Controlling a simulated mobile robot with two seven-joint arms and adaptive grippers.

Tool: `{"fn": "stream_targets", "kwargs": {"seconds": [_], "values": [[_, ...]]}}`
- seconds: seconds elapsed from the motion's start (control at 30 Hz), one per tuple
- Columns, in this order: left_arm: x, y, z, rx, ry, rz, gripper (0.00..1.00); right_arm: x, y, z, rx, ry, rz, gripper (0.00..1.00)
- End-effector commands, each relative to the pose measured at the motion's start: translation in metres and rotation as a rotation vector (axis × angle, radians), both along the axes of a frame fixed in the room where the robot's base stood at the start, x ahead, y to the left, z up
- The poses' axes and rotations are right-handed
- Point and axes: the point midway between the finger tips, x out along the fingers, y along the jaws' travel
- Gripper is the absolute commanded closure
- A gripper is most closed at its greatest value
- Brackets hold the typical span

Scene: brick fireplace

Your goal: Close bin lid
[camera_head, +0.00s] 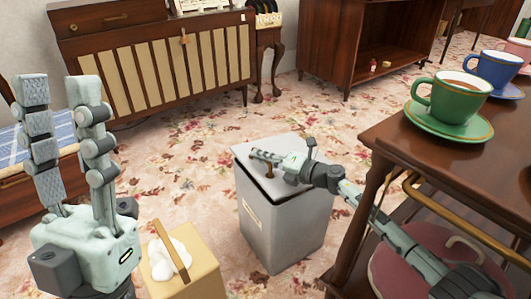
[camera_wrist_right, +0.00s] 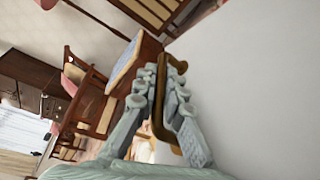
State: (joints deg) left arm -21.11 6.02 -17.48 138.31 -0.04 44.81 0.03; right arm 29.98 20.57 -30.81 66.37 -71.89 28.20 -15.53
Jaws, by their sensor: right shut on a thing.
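A grey bin (camera_head: 285,228) stands on the carpet in the middle of the head view. Its pale lid (camera_head: 245,152) lies on or close over the bin top; I cannot tell if it is fully seated. A dark line shows along the front right of the top. My right gripper (camera_head: 262,157) is over the lid, shut on its brown handle (camera_head: 268,171). In the right wrist view the fingers (camera_wrist_right: 160,80) are on both sides of the handle (camera_wrist_right: 159,105), beside a broad pale surface. My left gripper (camera_head: 62,88) is raised, open and empty, away from the bin.
A brown table (camera_head: 400,150) with green (camera_head: 452,103) and blue (camera_head: 491,72) cups on saucers stands close to the bin's right. A yellowish box (camera_head: 200,272) with white contents is at the bin's left. Patterned carpet (camera_head: 190,145) is clear behind.

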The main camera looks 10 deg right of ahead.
Motion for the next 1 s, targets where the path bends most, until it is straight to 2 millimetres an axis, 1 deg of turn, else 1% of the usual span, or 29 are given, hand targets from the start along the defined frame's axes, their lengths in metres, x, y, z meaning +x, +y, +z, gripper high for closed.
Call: {"fn": "stream_targets", "kwargs": {"seconds": [0.3, 0.33, 0.4, 0.7, 0.83, 1.0], "values": [[0.0, 0.0, 0.0, 0.0, 0.0, 0.0, 0.63, 0.001, -0.002, -0.001, -0.002, 0.001, -0.003, 1.0], [0.0, 0.0, 0.0, 0.0, 0.0, 0.0, 0.63, 0.001, -0.002, -0.001, -0.002, 0.001, -0.004, 0.87], [0.0, 0.0, 0.0, 0.0, 0.0, 0.0, 0.63, 0.0, -0.002, -0.001, -0.001, 0.002, -0.003, 0.81], [0.0, 0.0, -0.003, 0.003, 0.005, 0.001, 0.63, -0.001, -0.003, 0.0, -0.001, 0.0, -0.003, 0.81], [0.0, 0.0, -0.002, 0.002, 0.005, 0.0, 0.63, -0.011, -0.014, 0.002, -0.003, 0.001, -0.003, 0.81], [0.0, 0.0, -0.001, 0.001, 0.003, 0.0, 0.63, -0.032, -0.035, 0.006, -0.004, 0.001, -0.004, 0.81]]}}
